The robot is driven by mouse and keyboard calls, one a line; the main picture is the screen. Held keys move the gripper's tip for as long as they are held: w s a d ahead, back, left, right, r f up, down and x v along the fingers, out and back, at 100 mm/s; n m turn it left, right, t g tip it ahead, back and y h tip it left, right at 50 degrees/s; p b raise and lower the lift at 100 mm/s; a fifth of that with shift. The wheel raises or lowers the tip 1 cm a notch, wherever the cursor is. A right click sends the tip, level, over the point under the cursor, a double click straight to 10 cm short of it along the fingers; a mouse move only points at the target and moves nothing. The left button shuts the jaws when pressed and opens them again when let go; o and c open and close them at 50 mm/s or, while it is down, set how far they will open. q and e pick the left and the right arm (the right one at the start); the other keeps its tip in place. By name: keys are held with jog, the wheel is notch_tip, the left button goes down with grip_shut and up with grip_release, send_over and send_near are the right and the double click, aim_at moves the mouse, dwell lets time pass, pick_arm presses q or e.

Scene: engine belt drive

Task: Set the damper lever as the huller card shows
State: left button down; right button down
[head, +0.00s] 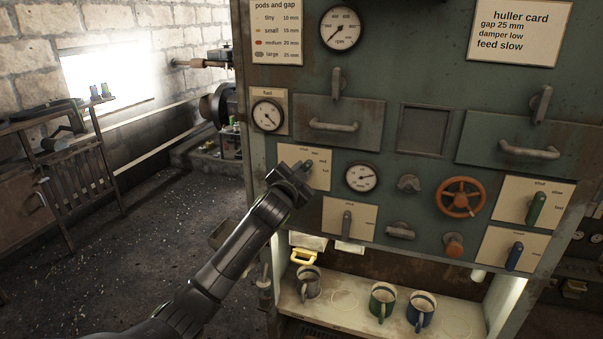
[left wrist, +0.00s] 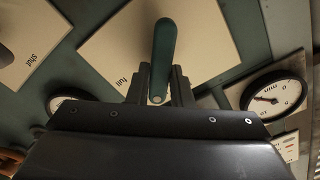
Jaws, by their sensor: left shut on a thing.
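The huller card (head: 519,33) at the upper right reads gap 25 mm, damper low, feed slow. A green lever (left wrist: 165,45) sits on a cream plate (head: 288,153) at the left of the panel; a "full" label reads on the plate in the left wrist view. The plate's other small labels are hard to read, and no damper name is legible. My left gripper (head: 303,174) is at this lever, and its fingers (left wrist: 160,86) are shut around the handle. The gripper partly hides the lever in the head view, so its exact setting is unclear. My right gripper is not in view.
Nearby are a round gauge (head: 362,177), a grey lever (head: 347,222) on its own plate, and an orange handwheel (head: 461,197). Green (head: 536,208) and blue (head: 514,256) levers are at the right. Mugs (head: 382,302) stand on the shelf below. Open floor lies left.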

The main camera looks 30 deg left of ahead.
pick_arm(q)
jog(key=shift+a+n, duration=0.1)
jog(key=shift+n, duration=0.7)
jog(key=c, duration=1.3)
grip_release()
jog(key=b+v, duration=0.4)
jog(key=v, duration=1.3)
jog(key=shift+s, duration=0.25)
